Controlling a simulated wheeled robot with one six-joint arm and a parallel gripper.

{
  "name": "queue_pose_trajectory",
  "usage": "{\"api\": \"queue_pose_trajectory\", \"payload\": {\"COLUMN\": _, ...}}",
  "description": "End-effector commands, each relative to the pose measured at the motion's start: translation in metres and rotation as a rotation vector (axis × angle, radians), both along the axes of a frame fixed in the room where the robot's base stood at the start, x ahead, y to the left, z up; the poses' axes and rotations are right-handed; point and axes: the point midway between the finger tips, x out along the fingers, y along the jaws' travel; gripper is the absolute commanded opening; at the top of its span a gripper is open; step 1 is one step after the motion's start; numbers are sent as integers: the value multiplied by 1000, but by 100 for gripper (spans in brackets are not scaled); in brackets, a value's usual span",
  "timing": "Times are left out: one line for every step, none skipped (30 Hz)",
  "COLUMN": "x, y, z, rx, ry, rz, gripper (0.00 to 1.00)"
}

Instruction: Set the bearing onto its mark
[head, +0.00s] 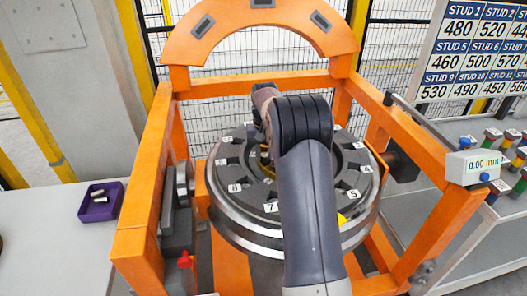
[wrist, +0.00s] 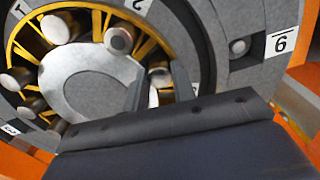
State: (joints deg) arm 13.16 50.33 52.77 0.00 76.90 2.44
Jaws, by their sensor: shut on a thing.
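The bearing, with a yellow cage and several metal rollers around a flat grey disc, shows in the wrist view (wrist: 95,80). Only a small yellow part of it (head: 265,156) shows in the head view, inside the wheel's central opening. My gripper (wrist: 160,88) reaches over the cage, with one finger on each side of a cage part near a roller. It is shut on the bearing. In the head view my arm hides the fingertips. A small yellow patch (head: 341,218) shows at the wheel's front right edge. I cannot tell whether it is the mark.
The numbered wheel (head: 238,226) lies in an orange gantry (head: 143,190). A purple tray (head: 100,208) with small metal pieces stands left. A gauge reading 0.00 mm (head: 475,168), coloured studs (head: 505,138) and a number board (head: 485,50) are at right.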

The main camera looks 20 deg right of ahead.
Motion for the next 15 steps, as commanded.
{"api": "queue_pose_trajectory", "payload": {"x": -3, "y": 0, "z": 0, "rx": 0, "ry": 1, "rz": 24, "gripper": 0}}
{"api": "queue_pose_trajectory", "payload": {"x": -5, "y": 0, "z": 0, "rx": 0, "ry": 1, "rz": 39, "gripper": 0}}
{"api": "queue_pose_trajectory", "payload": {"x": -7, "y": 0, "z": 0, "rx": 0, "ry": 0, "rz": 60, "gripper": 0}}
{"api": "queue_pose_trajectory", "payload": {"x": -9, "y": 0, "z": 0, "rx": 0, "ry": 1, "rz": 74, "gripper": 0}}
{"api": "queue_pose_trajectory", "payload": {"x": -11, "y": 0, "z": 0, "rx": 0, "ry": 1, "rz": 90, "gripper": 0}}
{"api": "queue_pose_trajectory", "payload": {"x": -13, "y": -1, "z": 0, "rx": 0, "ry": 1, "rz": 109, "gripper": 0}}
{"api": "queue_pose_trajectory", "payload": {"x": -14, "y": -1, "z": 0, "rx": 0, "ry": 0, "rz": 125, "gripper": 0}}
{"api": "queue_pose_trajectory", "payload": {"x": -16, "y": -1, "z": 0, "rx": 0, "ry": 0, "rz": 139, "gripper": 0}}
{"api": "queue_pose_trajectory", "payload": {"x": -18, "y": -1, "z": 0, "rx": 0, "ry": 0, "rz": 159, "gripper": 0}}
{"api": "queue_pose_trajectory", "payload": {"x": -19, "y": -2, "z": 0, "rx": 0, "ry": 0, "rz": 175, "gripper": 0}}
{"api": "queue_pose_trajectory", "payload": {"x": -21, "y": -2, "z": 0, "rx": 0, "ry": 0, "rz": 189, "gripper": 0}}
{"api": "queue_pose_trajectory", "payload": {"x": -23, "y": -2, "z": 0, "rx": 0, "ry": 1, "rz": 210, "gripper": 0}}
{"api": "queue_pose_trajectory", "payload": {"x": -25, "y": -3, "z": 0, "rx": 0, "ry": 1, "rz": 224, "gripper": 0}}
{"api": "queue_pose_trajectory", "payload": {"x": -26, "y": -3, "z": 0, "rx": 0, "ry": 1, "rz": 240, "gripper": 0}}
{"api": "queue_pose_trajectory", "payload": {"x": -28, "y": -4, "z": 0, "rx": 0, "ry": 1, "rz": 259, "gripper": 0}}
